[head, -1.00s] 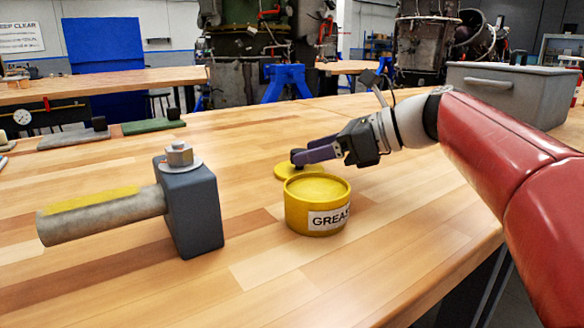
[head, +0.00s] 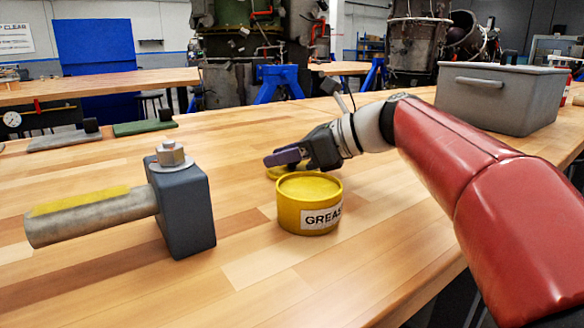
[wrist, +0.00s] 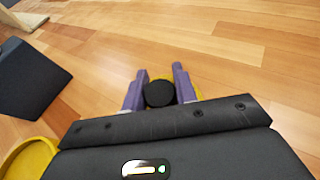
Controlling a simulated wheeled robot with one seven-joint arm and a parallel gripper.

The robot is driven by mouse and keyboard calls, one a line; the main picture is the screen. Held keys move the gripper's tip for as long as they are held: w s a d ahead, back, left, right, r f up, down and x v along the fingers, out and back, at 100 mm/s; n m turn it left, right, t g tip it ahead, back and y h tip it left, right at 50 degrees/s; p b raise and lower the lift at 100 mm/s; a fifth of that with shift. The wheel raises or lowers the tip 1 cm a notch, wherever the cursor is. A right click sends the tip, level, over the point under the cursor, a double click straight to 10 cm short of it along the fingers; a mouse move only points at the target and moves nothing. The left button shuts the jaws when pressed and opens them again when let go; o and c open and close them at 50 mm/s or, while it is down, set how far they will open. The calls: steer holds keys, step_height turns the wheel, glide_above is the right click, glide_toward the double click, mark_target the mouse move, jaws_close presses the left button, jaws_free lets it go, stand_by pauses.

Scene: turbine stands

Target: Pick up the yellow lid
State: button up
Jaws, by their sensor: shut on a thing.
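The yellow lid (head: 277,172) lies on the bench top just behind the grease tub, partly hidden by my gripper and the tub. In the wrist view its black knob (wrist: 159,93) sits between my two purple fingers, with a yellow edge of the lid (wrist: 195,90) showing beside them. My gripper (head: 270,160) is shut on the lid's knob, low over the bench. I cannot tell whether the lid touches the wood. The yellow tub (head: 308,208) with a GREASE label stands upright in front of my gripper.
A dark block with a bolt (head: 184,210) and a grey bar (head: 90,216) stand at the left. A grey metal box (head: 495,98) stands at the back right. Green (head: 145,127) and grey (head: 62,140) pieces lie at the far left.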

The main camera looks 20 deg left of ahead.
mark_target(284, 167)
steer(key=shift+r, duration=0.15)
jaws_close()
step_height(284, 167, up, 20)
steer(key=p, duration=0.4)
steer(key=shift+f, duration=0.2)
